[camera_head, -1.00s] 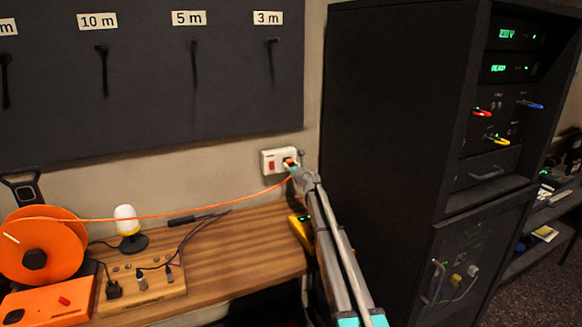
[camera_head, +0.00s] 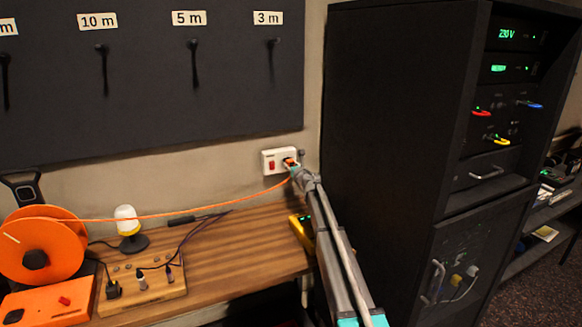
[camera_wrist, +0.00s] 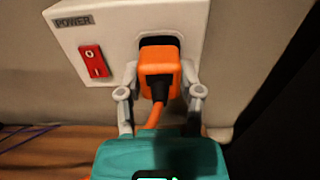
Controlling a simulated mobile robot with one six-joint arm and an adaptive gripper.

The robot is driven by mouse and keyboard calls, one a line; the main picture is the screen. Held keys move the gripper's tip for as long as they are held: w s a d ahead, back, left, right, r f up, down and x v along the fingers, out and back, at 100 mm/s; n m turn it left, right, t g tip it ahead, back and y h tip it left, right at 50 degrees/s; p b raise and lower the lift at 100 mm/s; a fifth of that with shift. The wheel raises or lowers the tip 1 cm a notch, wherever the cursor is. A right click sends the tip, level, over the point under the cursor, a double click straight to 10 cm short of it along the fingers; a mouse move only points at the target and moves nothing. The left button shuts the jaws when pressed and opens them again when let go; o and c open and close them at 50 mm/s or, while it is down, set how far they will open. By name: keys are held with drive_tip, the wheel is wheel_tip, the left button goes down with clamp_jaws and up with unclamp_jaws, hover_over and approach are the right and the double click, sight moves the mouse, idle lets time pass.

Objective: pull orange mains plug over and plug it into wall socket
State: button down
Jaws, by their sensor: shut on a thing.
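The orange mains plug (camera_wrist: 159,72) is between the two fingers of my gripper (camera_wrist: 160,88), which is shut on it. The plug is at the opening of the white wall socket (camera_wrist: 115,35), with its front end hidden at the dark recess; I cannot tell how deep it sits. A red rocker switch (camera_wrist: 94,61) is to the left of it, under the word POWER. In the head view the socket (camera_head: 267,154) is on the wall above the desk, and my gripper (camera_head: 291,167) covers its right side. The orange cable (camera_head: 200,212) runs from the plug left to the orange reel (camera_head: 42,247).
A wooden desk (camera_head: 235,250) lies below, with a white and yellow lamp (camera_head: 127,222), a board of plugs (camera_head: 142,288) and a yellow device (camera_head: 302,230). A tall black rack (camera_head: 390,140) stands close to the right of my arm.

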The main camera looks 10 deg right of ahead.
drive_tip(key=shift+w+a, duration=0.2)
drive_tip(key=shift+w, duration=0.4)
idle(0.6)
drive_tip(key=shift+c, duration=0.9)
unclamp_jaws()
drive_tip(key=shift+s, duration=0.15)
drive_tip(key=v, duration=1.1)
drive_tip(key=shift+s, duration=0.35)
drive_tip(key=shift+d, duration=0.2)
